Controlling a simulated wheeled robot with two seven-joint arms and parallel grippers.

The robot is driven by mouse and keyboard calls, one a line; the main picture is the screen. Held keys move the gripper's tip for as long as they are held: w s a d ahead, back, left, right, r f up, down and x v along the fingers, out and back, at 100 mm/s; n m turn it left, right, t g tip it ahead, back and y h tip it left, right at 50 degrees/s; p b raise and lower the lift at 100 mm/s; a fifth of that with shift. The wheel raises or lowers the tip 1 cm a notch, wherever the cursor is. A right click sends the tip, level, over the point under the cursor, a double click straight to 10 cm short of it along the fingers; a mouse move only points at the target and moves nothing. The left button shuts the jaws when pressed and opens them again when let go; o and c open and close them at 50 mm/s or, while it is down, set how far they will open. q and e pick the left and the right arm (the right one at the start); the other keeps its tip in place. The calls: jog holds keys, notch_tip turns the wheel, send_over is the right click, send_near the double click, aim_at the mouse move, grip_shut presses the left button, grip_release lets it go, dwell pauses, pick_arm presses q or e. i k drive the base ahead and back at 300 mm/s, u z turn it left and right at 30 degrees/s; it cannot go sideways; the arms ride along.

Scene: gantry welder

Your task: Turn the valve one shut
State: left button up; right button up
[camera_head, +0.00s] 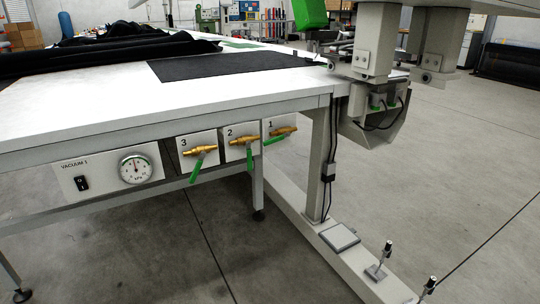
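Valve one (284,130) is a brass valve on a white plate marked 1, under the table's front edge. Its green handle (272,141) points left and slightly down, closer to the line of the brass body than the other handles. Valve two (243,142) is left of it, with its green handle (250,160) hanging down. Valve three (199,149) is further left, with its green handle (197,168) slanting down and left. Neither of my grippers is in view.
The white table (110,97) carries black fabric (225,64). A vacuum panel with a gauge (136,168) and black switch (82,183) is left of the valves. A table leg (318,165) and floor beam (335,245) stand to the right. The floor before the valves is clear.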

aim_at(270, 141)
jog(key=u, duration=0.65)
jog(key=i, duration=0.8)
jog(key=u, duration=0.2)
